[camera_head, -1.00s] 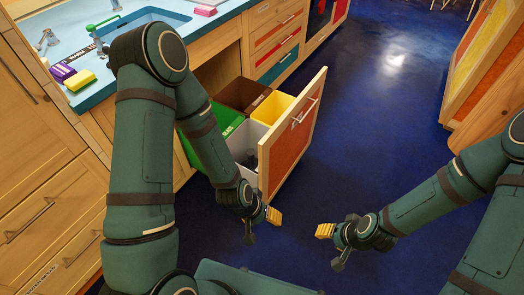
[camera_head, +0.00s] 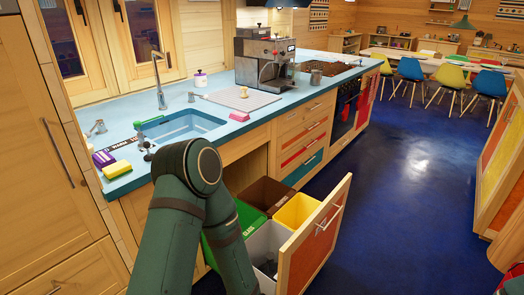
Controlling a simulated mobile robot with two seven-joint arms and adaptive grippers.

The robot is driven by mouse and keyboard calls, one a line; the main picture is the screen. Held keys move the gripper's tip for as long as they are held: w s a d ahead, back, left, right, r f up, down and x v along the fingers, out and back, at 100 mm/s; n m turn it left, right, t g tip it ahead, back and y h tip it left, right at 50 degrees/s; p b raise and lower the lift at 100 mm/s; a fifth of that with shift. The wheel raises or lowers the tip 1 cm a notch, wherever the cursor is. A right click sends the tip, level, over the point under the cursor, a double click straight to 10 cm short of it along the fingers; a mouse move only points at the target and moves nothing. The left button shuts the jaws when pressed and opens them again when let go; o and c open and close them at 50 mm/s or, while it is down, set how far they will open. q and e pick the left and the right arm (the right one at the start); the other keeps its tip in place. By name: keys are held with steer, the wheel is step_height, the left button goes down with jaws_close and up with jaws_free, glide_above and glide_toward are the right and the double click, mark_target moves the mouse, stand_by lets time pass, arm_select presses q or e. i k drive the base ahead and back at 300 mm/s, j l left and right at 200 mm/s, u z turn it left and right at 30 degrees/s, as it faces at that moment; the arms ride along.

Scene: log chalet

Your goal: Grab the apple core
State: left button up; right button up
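I cannot clearly make out an apple core. A small thing (camera_head: 244,92) stands on the grey board (camera_head: 232,98) on the counter, too small to identify. My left arm rises at the lower left in front of the cabinets, with its gripper out of view below. Only a bit of my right arm shows at the lower right edge, and its gripper is out of view.
A pulled-out drawer (camera_head: 318,240) holds green, brown (camera_head: 265,194), yellow (camera_head: 298,209) and grey bins; dark things lie in the grey bin (camera_head: 262,240). The counter has a sink (camera_head: 180,126), coffee machine (camera_head: 264,58) and yellow sponge (camera_head: 117,169). Blue floor (camera_head: 400,190) is clear on the right.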

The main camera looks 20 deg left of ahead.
mark_target(244, 94)
steer(key=i+z, duration=0.35)
steer(key=i, duration=1.05)
steer(key=i+l, duration=0.1)
steer(key=i, duration=0.9)
steer(key=i+u, duration=0.1)
steer(key=i, duration=0.95)
steer(key=i+l, duration=0.2)
steer(key=i, duration=0.8)
